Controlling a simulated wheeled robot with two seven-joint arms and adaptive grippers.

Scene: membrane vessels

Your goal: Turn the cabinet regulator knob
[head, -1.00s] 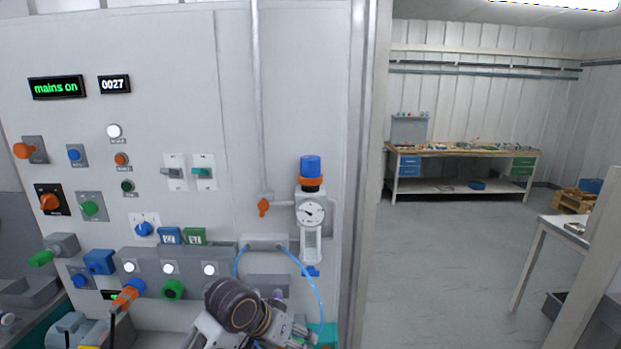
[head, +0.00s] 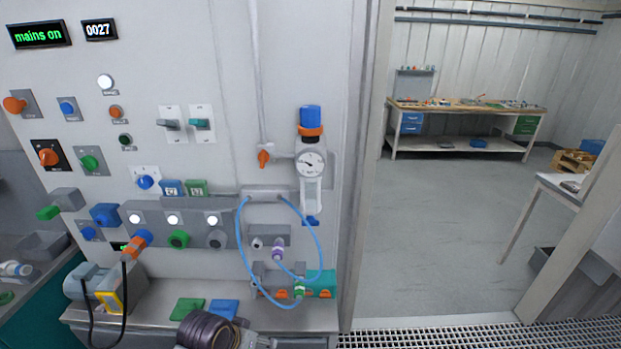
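The cabinet regulator stands upright on the right part of the grey cabinet front. Its blue knob (head: 310,116) is on top, above an orange ring (head: 310,131). A round white pressure gauge (head: 311,163) and a clear bowl (head: 312,193) sit below the knob. Nothing touches the knob, and nothing hides it. A dark ribbed link of my arm (head: 207,331) shows at the bottom edge, well below the regulator. I see no gripper fingers, and I cannot tell which arm this is.
An orange valve handle (head: 264,158) sits just left of the regulator. Blue hoses (head: 319,242) loop below it to fittings above a metal ledge (head: 150,327). Switches and lamps fill the panel to the left. A door post (head: 362,180) stands to the right, with open floor beyond.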

